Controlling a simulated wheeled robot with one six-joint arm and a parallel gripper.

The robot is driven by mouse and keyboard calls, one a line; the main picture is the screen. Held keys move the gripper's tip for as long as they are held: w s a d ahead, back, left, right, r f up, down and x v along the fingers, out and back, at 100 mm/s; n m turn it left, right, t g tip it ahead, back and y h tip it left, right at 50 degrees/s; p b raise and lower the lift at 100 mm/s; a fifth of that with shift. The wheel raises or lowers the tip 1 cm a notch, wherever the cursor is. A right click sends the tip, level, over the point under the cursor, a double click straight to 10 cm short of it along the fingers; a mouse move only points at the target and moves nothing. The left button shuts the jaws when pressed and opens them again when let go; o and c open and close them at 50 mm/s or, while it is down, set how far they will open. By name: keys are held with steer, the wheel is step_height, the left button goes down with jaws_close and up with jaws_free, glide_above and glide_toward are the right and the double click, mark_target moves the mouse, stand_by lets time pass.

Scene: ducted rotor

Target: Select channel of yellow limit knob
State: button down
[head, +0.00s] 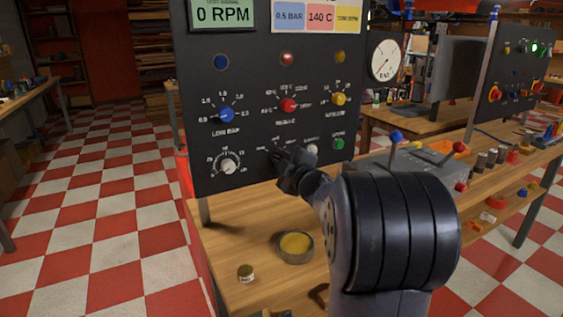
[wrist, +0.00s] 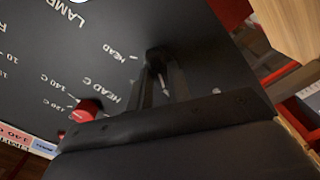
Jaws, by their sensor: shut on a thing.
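The yellow limit knob (head: 338,98) sits at the right of the knob row on the upright dark panel (head: 262,60), under a yellow readout (head: 347,15) whose text is hard to read. My gripper (head: 279,157) is at the panel's lower middle, below the red knob (head: 289,105). In the wrist view my gripper (wrist: 160,80) is shut on a black selector knob (wrist: 157,57), beside labels reading HEAD. The fingers hide part of this knob, and I cannot tell which mark it points to. The red knob also shows in the wrist view (wrist: 84,110).
A blue knob (head: 226,115), a white knob (head: 229,166) and a green button (head: 338,144) are close by on the panel. A round yellow-filled dish (head: 296,246) and a small jar (head: 246,273) stand on the bench (head: 225,245) below. Checkered floor is free at left.

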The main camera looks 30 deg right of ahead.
stand_by(0.3)
steer(key=c, duration=1.3)
jaws_free()
steer(key=s+p, duration=0.1)
steer(key=s, duration=1)
steer(key=shift+d, duration=0.15)
steer(key=shift+w, duration=0.1)
steer(key=w, duration=0.5)
steer(key=w+b, duration=0.1)
steer(key=w, duration=0.4)
steer(key=shift+w+a, duration=0.2)
steer(key=shift+w, duration=0.2)
